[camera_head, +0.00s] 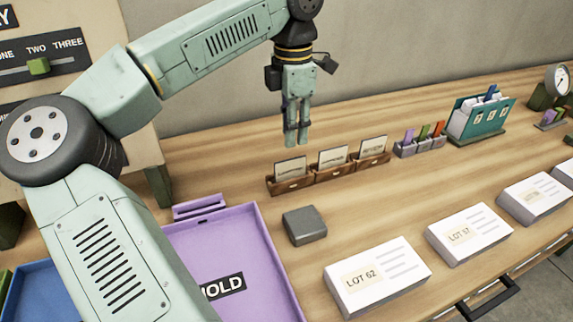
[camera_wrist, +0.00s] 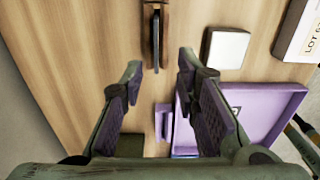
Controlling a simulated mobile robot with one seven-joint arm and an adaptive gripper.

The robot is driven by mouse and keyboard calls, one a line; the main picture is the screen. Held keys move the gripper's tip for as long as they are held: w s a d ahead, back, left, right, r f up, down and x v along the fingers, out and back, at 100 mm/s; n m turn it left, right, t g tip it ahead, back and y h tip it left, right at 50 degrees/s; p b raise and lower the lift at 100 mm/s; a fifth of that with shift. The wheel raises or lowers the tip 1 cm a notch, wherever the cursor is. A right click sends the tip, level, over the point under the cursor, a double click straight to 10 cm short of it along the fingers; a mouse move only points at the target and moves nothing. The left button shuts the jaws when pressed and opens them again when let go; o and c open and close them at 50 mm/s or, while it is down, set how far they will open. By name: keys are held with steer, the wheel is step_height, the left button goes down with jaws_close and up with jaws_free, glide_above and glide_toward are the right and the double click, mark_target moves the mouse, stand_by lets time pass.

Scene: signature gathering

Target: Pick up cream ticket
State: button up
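Three cream tickets stand upright in a row in small brown wooden holders (camera_head: 330,176): a left one (camera_head: 290,168), a middle one (camera_head: 333,157) and a right one (camera_head: 373,148). Their dark print is too small to read surely. My gripper (camera_head: 297,141) points down just above and behind the left ticket, apart from it. In the wrist view my gripper (camera_wrist: 160,75) is open, with nothing between its fingers. A ticket in its holder shows there nearly edge-on (camera_wrist: 156,38), ahead of the gap between the fingertips.
A purple tray (camera_head: 268,246) lies at the front left, with a grey block (camera_head: 304,225) beside it. White stacks, including the LOT 62 stack (camera_head: 378,277), line the front. A small grey organiser (camera_head: 420,145) and a teal file holder (camera_head: 480,120) stand right of the tickets.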

mark_target(290, 160)
steer(key=shift+w+a+f+p, duration=0.15)
steer(key=shift+f+p, duration=0.45)
steer(key=shift+f, duration=1.65)
steer(key=shift+w+d+f+p, duration=0.1)
steer(key=shift+f+p, duration=0.45)
steer(key=shift+f, duration=1.7)
steer(key=shift+c, duration=0.3)
jaws_close()
